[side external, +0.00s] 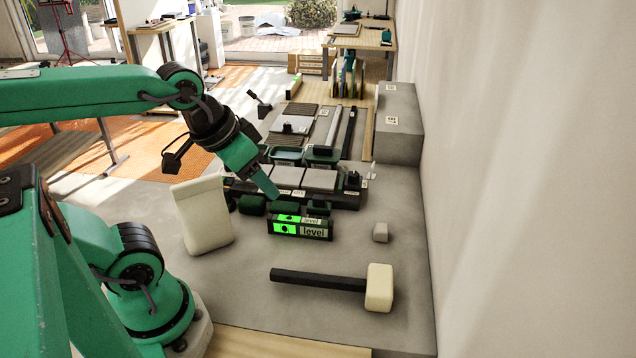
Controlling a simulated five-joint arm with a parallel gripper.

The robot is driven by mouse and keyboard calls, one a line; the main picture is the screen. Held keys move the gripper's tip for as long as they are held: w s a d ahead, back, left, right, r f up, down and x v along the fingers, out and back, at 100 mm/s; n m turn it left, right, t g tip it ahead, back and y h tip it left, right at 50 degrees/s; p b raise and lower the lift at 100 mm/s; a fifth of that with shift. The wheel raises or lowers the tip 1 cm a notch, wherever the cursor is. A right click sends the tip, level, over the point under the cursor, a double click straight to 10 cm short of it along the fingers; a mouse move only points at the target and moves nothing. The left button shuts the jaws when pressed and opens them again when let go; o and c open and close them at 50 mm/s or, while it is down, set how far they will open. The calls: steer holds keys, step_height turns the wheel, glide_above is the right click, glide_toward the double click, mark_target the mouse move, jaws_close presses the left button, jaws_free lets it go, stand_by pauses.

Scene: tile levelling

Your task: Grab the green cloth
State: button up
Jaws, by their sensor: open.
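My gripper (274,192) points down and to the right over the dark green things in front of the tile row. It is open, with nothing seen between its fingers; one finger hides most of the gap. I cannot clearly make out a green cloth. A small dark green thing (252,205) lies just left of and below the fingertips, and another dark green thing (318,207) lies to the right. I cannot tell whether either is cloth. Whether the fingertips touch anything is unclear.
A level with bright green displays (300,228) stands in front of the fingertips. A cream upright block (203,213) is to the left. A mallet (378,287) lies in front, and a small grey cube (380,232) to the right. Grey tiles (320,181) lie behind.

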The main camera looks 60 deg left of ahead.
steer(key=n, duration=0.1)
steer(key=n+g, duration=0.5)
steer(key=n, duration=2)
glide_above(285, 205)
steer(key=f, duration=1.5)
steer(key=shift+s+d+f, duration=0.15)
steer(key=shift+d+f, duration=0.05)
steer(key=shift+f, duration=0.2)
steer(key=shift+a+f+n+g, duration=0.3)
steer(key=shift+f+n, duration=0.05)
steer(key=shift+n, duration=0.05)
steer(key=shift+f, duration=1.3)
steer(key=shift+f, duration=0.1)
steer(key=shift+d+f, duration=0.15)
steer(key=shift+f, duration=2.35)
